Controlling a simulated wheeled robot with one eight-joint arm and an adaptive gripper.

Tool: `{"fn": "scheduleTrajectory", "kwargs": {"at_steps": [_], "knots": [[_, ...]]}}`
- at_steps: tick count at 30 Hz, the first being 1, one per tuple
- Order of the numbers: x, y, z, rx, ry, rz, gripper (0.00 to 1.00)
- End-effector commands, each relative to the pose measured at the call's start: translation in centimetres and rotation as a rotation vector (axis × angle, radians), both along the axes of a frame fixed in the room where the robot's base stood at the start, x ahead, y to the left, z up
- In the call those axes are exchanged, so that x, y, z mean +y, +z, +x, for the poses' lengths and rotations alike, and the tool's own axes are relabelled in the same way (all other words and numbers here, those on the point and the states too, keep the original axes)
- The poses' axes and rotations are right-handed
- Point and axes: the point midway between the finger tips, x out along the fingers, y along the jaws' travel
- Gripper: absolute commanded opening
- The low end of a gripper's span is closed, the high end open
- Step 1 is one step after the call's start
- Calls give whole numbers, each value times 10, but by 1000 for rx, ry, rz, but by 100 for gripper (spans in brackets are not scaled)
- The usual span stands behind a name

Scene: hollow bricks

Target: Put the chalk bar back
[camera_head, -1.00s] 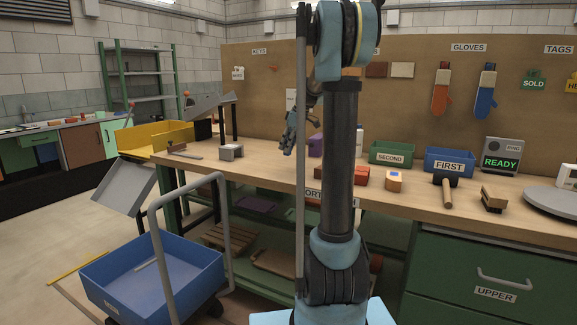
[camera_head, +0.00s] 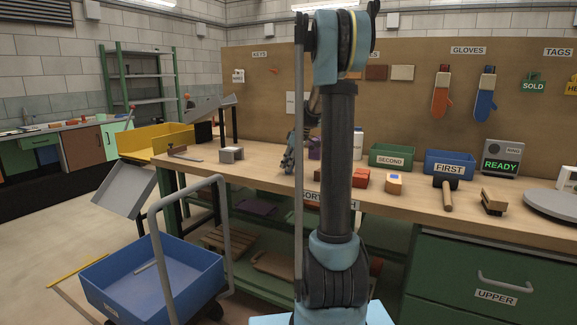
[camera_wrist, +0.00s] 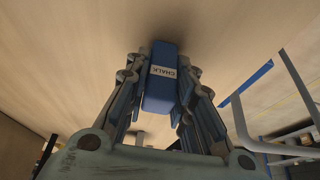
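The chalk bar (camera_wrist: 160,92) is a blue block with a white CHALK label, seen in the wrist view between the two fingers of my gripper (camera_wrist: 161,85). The fingers lie along both its sides and appear shut on it. Its far end is close to the wooden bench top, with a dark shadow there; I cannot tell whether it touches. In the head view my gripper (camera_head: 289,162) is low over the bench, left of my arm column, and the bar cannot be made out.
The workbench (camera_head: 262,160) has a small grey block (camera_head: 231,154) to the left. Red blocks (camera_head: 361,178), a green SECOND bin (camera_head: 392,155), a blue FIRST bin (camera_head: 449,161) and a mallet (camera_head: 447,193) are to the right. A blue cart (camera_head: 158,282) stands in front. Bare wood surrounds my gripper.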

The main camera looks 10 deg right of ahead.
Motion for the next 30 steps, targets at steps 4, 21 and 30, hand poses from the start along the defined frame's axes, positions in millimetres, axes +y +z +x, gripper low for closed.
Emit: {"fn": "scheduleTrajectory", "kwargs": {"at_steps": [4, 21, 30], "knots": [[0, 0, 0, 0, 0, 0, 42], [-9, 31, -7, 0, -1, 0, 42], [-26, 84, -20, 1, 0, 1, 42]]}}
